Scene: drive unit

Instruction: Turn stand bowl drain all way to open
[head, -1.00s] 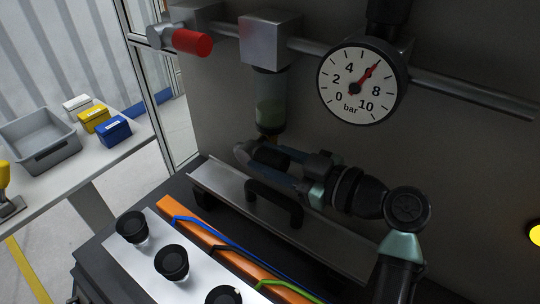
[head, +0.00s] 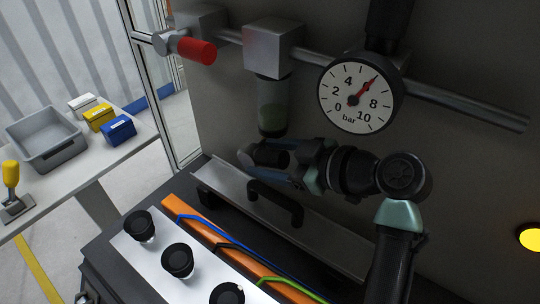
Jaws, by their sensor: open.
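The bowl (head: 272,108) hangs under a metal filter block (head: 272,48) on the pipe. It is clear and holds greenish liquid. The drain at its underside is hidden at this moment, and I cannot tell its setting. My gripper (head: 250,155) reaches in from the right just below the bowl, fingers pointing left. Its jaws are open, and I see nothing held between them. I cannot tell whether a finger touches the drain.
A pressure gauge (head: 360,96) and a red-handled valve (head: 196,50) sit on the same pipe. Below my gripper is a metal cover with a black handle (head: 275,203). Black knobs (head: 178,262) and an orange duct (head: 228,244) lie in front. A side table holds a grey bin (head: 45,140).

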